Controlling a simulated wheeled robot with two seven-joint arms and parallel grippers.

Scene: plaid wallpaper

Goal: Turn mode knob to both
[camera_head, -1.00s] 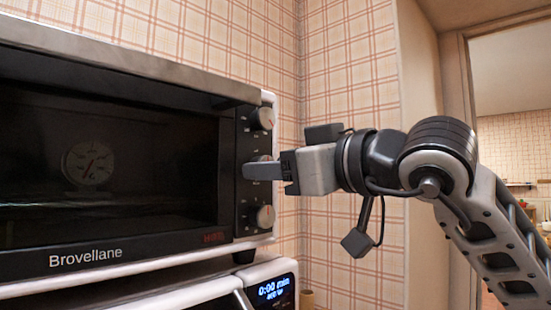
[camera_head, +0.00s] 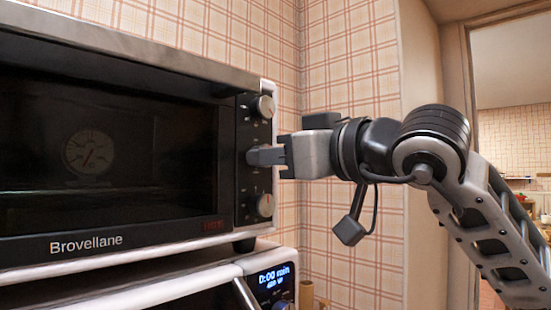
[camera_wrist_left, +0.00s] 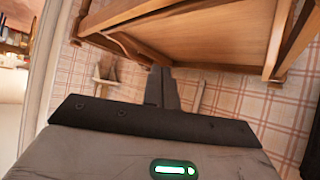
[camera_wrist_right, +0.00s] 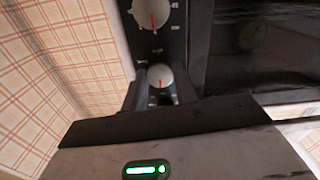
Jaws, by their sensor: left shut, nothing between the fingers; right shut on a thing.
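The toaster oven has a black control panel (camera_head: 243,190) with a column of three round silver knobs. The upper knob (camera_head: 265,107) and lower knob (camera_head: 266,205) are in plain sight in the head view. My left gripper (camera_wrist_left: 162,88) is shut and empty, away from the oven.
The oven (camera_head: 120,238) stands on another appliance with a lit blue display (camera_head: 273,284). Plaid wall (camera_head: 345,70) is close behind and right of the oven. A wooden furniture piece (camera_wrist_left: 190,30) is near my left gripper. A doorway opens at the far right.

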